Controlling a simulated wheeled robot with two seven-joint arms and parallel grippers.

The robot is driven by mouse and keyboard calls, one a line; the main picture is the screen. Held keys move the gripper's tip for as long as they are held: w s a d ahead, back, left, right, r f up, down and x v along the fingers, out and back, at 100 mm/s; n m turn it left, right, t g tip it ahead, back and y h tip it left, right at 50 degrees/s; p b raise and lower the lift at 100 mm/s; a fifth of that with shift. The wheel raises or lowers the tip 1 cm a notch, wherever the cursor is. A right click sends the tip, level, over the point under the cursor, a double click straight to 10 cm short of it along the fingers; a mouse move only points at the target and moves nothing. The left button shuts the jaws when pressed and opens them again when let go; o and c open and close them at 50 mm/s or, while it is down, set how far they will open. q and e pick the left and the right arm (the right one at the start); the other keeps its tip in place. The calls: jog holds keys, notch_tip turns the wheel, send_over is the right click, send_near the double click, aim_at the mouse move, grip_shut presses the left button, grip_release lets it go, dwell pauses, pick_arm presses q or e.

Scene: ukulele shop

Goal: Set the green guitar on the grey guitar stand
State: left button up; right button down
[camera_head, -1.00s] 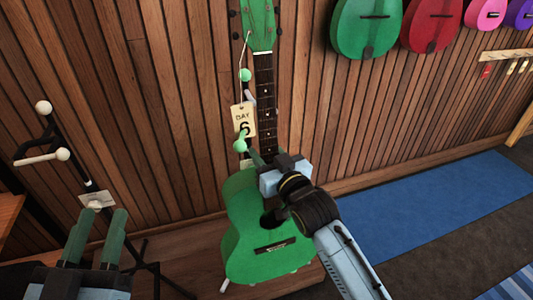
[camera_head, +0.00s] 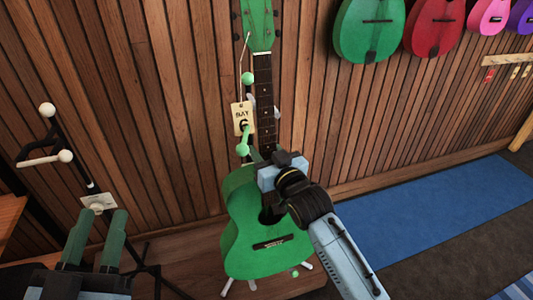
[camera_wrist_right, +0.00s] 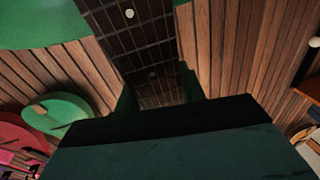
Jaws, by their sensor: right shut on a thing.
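The green guitar (camera_head: 249,228) is upright, headstock up, with a tag reading "BAY 6" (camera_head: 243,116) hanging beside its neck. My right gripper (camera_head: 270,160) is shut on the guitar's neck just above the body; the fretted neck (camera_wrist_right: 140,40) fills the top of the right wrist view. The grey guitar stand (camera_head: 307,265) is mostly hidden behind the guitar; pale legs show below the body and green knobs beside the neck. Whether the guitar rests on it, I cannot tell. My left gripper (camera_head: 96,235) is open and empty at lower left.
A black stand with cream knobs (camera_head: 75,177) stands at the left, close to my left gripper. A slatted wood wall (camera_head: 170,100) is behind. Green (camera_head: 368,30), red (camera_head: 432,25) and other instruments hang at upper right. A blue mat (camera_head: 430,215) lies clear on the right.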

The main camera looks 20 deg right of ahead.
jog(key=shift+w+r, duration=0.3)
jog(key=shift+w, duration=0.45)
pick_arm(q)
jog(key=shift+s+r+t+b, duration=0.15)
jog(key=shift+s+r+t, duration=0.15)
jog(key=shift+r, duration=0.25)
jog(key=shift+s+r+t+b, duration=0.15)
jog(key=shift+r+t, duration=0.25)
jog(key=shift+r, duration=0.1)
pick_arm(e)
jog(key=shift+w+a+f, duration=0.1)
jog(key=shift+w, duration=1.05)
